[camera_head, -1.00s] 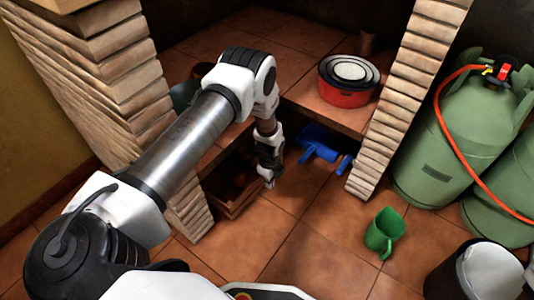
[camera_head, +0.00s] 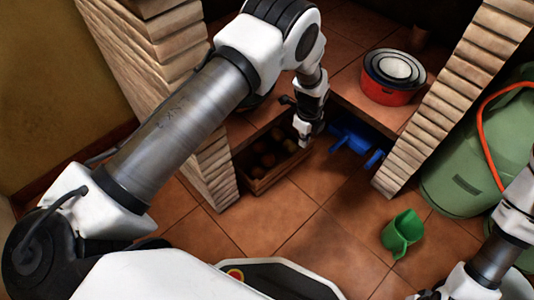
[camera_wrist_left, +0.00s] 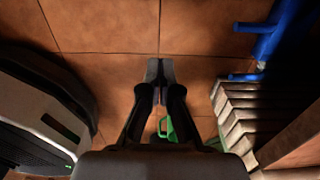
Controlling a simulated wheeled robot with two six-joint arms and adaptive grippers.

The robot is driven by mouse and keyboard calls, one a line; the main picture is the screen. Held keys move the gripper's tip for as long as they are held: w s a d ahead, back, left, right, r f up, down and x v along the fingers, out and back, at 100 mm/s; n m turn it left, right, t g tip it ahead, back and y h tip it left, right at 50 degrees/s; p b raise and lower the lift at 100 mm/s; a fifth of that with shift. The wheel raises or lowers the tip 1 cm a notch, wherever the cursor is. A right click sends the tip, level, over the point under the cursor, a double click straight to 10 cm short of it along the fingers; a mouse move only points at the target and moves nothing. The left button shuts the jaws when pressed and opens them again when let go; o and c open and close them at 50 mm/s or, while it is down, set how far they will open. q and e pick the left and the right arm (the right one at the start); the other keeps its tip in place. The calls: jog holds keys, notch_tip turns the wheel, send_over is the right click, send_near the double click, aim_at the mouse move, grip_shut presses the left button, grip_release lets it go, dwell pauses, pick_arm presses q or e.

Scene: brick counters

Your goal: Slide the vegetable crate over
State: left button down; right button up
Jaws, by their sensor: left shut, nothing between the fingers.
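The vegetable crate (camera_head: 275,178) is a low brown wooden box of dark round vegetables. It stands on the tiled floor under the counter, beside the left brick pillar, in the head view. My left gripper (camera_head: 304,141) points down at the crate's right end, shut and empty. I cannot tell whether it touches the crate. The left wrist view shows its closed fingers (camera_wrist_left: 160,72) over floor tiles, with no crate visible there. Part of my right arm shows at the lower right of the head view, its gripper out of frame.
A blue object (camera_head: 350,134) lies on the floor right of my left gripper. A green jug (camera_head: 402,233) stands on open tiles. Brick pillars (camera_head: 207,165) (camera_head: 440,105) flank the opening. A red pot (camera_head: 390,92) sits on the counter shelf. A green gas cylinder (camera_head: 455,185) stands at right.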

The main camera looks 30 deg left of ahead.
pick_arm(q)
notch_tip(320, 180, down, 21)
jog(key=b, duration=1.1)
jog(key=shift+r+b, duration=0.2)
jog(key=shift+b, duration=0.2)
jog(key=a, duration=0.1)
jog(key=w+a+b, duration=0.1)
jog(key=a+r, duration=0.1)
jog(key=shift+w+a+b, duration=0.15)
jog(key=shift+a+b, duration=0.2)
